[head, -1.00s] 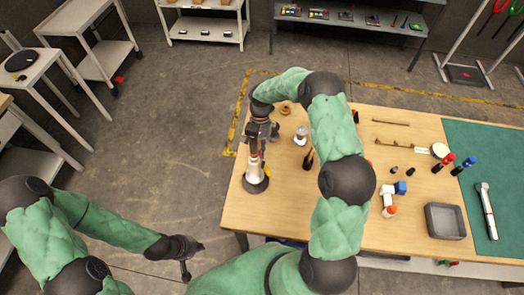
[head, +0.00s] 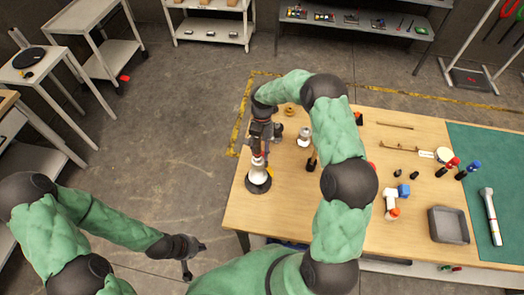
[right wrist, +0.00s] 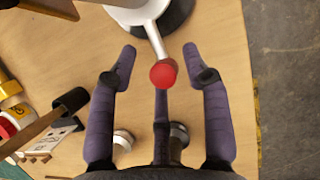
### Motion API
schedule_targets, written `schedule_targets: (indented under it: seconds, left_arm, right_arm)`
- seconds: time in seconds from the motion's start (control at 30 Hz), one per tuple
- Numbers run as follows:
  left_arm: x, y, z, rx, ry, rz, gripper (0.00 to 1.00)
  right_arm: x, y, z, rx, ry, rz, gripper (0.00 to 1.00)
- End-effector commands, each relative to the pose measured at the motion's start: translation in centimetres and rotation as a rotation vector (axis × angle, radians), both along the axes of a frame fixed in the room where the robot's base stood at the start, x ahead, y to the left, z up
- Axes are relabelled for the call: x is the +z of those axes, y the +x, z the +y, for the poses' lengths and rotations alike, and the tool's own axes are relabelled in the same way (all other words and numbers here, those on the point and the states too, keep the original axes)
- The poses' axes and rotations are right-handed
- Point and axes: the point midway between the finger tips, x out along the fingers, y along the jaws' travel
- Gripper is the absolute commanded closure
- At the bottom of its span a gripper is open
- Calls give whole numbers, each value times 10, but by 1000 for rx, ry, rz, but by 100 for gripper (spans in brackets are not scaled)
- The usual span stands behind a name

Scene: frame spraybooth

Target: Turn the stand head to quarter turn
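The stand (head: 258,182) is on the left end of the wooden table, with a dark round base and a white body. In the right wrist view the white stand (right wrist: 133,15) is cut off at the top, and its thin lever ends in a red knob (right wrist: 163,74). My right gripper (right wrist: 164,68) has its fingers spread either side of the knob, with gaps on both sides; the middle finger is just below it. In the head view this gripper (head: 262,140) is above the stand and hides its upper part. My left gripper (head: 193,257) is open and empty, off the table at lower left.
Beside the stand are a white-and-metal piece (head: 304,137) and a dark bottle (head: 312,162). A grey tray (head: 447,225), a torch-like tool (head: 491,216) and a green mat (head: 490,165) are at the right. Floor left of the table is clear.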

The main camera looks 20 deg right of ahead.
Motion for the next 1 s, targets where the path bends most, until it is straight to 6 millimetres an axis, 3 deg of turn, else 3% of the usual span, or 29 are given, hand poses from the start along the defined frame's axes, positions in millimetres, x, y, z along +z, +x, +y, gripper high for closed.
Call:
schedule_targets:
  seconds: [0.33, 0.8, 1.0]
  left_arm:
    - [0, 0, 0, 0, 0, 0, 100]
    - [0, 0, 0, 0, 0, 0, 100]
    - [0, 0, 0, 0, 0, 0, 100]
  right_arm:
    - [13, 8, -4, -3, -3, -11, 51]
    - [92, 36, -17, -1, -2, -8, 51]
    - [108, 42, -20, 0, -1, -4, 51]
